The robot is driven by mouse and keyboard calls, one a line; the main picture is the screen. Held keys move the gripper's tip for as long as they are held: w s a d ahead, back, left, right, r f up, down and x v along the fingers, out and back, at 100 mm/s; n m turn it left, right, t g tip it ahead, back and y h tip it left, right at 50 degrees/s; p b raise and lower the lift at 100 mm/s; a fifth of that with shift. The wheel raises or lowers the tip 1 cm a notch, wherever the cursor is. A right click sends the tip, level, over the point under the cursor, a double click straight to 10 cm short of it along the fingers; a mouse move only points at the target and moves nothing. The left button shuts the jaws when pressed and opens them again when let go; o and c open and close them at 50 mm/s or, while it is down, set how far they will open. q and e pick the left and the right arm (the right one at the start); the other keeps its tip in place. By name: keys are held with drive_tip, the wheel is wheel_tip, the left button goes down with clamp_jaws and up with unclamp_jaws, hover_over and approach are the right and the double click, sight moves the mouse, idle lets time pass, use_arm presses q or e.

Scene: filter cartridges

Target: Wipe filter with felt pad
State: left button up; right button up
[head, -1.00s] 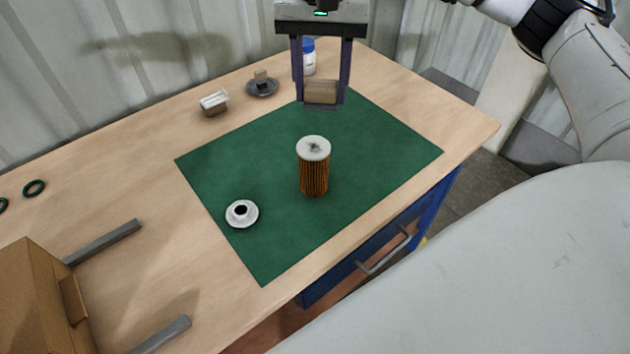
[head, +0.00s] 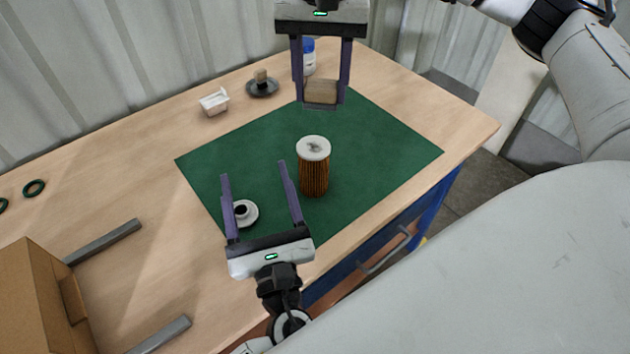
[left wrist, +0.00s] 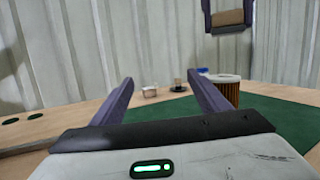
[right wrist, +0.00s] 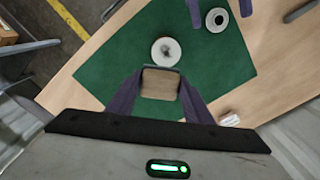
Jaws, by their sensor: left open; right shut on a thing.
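The filter cartridge (head: 314,172), with orange-brown pleats and a white top cap marked by a grey smudge, stands upright on the green mat (head: 385,150). Its cap shows in the right wrist view (right wrist: 166,51). My right gripper (head: 322,100) is shut on a tan wooden block (head: 321,91), likely the felt pad's holder, held above and behind the filter and apart from it. The block also shows in the right wrist view (right wrist: 160,84). The pad's underside is hard to make out. My left gripper (head: 253,170) is open and empty, left of the filter, its fingers pointing away over the mat.
A white flanged cap (head: 246,214) lies on the mat near my left fingers. A white dish (head: 214,102), a dark round dish with a knob (head: 262,86) and a blue-lidded bottle (head: 309,56) stand behind. A cardboard box (head: 35,300) and grey bars (head: 105,240) are at left.

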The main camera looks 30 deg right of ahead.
use_arm(q)
drive_tip(key=s+d+f+m+g+h, duration=0.1)
drive_tip(key=s+d+f, duration=0.1)
drive_tip(key=s+d+f+m+g+h, duration=0.1)
drive_tip(key=s+d+f+g, duration=0.1)
drive_tip(key=s+f, duration=0.1)
drive_tip(key=s+d+f+m+g+h, duration=0.1)
drive_tip(key=s+d+f, duration=0.1)
drive_tip(key=s, duration=0.1)
drive_tip(key=shift+s+d+f+g, duration=0.1)
drive_tip(key=shift+s+f+g, duration=0.15)
drive_tip(key=shift+f+g, duration=0.1)
drive_tip(key=shift+w+d+m, duration=0.15)
drive_tip(key=shift+d+m, duration=0.05)
drive_tip(key=shift+m, duration=0.1)
drive_tip(key=x, duration=1.1)
drive_tip(key=shift+w+d+r, duration=0.1)
drive_tip(key=shift+w+r, duration=0.05)
drive_tip(key=c, duration=1.1)
drive_tip(key=shift+c, duration=0.2)
use_arm(e)
hover_over(320, 138)
drive_tip(key=shift+f, duration=2.75)
